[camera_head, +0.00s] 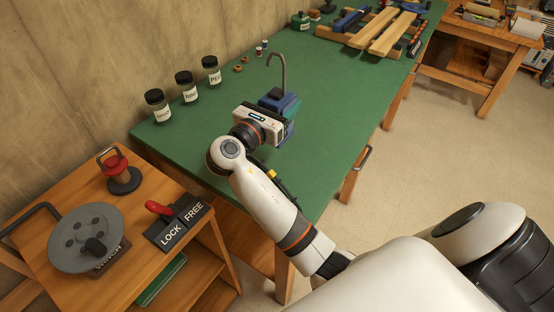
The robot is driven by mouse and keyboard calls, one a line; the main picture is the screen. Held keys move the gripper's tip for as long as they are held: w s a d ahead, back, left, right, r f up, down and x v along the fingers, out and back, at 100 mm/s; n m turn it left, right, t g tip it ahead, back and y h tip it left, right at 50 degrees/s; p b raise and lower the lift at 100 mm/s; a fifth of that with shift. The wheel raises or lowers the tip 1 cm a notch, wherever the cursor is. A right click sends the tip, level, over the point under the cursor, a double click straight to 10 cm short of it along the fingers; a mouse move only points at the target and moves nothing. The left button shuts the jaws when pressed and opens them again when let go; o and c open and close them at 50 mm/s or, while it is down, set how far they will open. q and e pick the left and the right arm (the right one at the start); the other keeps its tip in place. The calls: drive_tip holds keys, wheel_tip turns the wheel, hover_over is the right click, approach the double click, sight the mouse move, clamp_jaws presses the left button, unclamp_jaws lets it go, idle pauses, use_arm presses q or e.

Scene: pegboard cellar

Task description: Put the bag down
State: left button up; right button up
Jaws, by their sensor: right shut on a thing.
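My right gripper (277,101) reaches over the green table from the lower right of the head view. It is shut on a small blue thing that looks like the bag (290,108). The gripper's white wrist hides the near side of the bag. A grey curved hook (282,62) rises just behind the gripper; I cannot tell whether it belongs to the bag or to a stand. Whether the bag touches the table is hidden. My left gripper is not in view.
Labelled jars (188,90) line the wall side of the green table (330,95). Wooden slats and clamps (385,32) lie at its far end. A wooden cart (75,190) with a winch wheel (86,237) and a red lever (159,208) stands at the left.

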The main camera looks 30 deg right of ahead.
wheel_tip(320, 180, down, 10)
drive_tip(key=shift+r+b, duration=0.15)
drive_tip(key=shift+b, duration=0.35)
drive_tip(key=o, duration=1.2)
drive_tip(key=v, duration=1.2)
drive_tip(key=shift+b, duration=0.4)
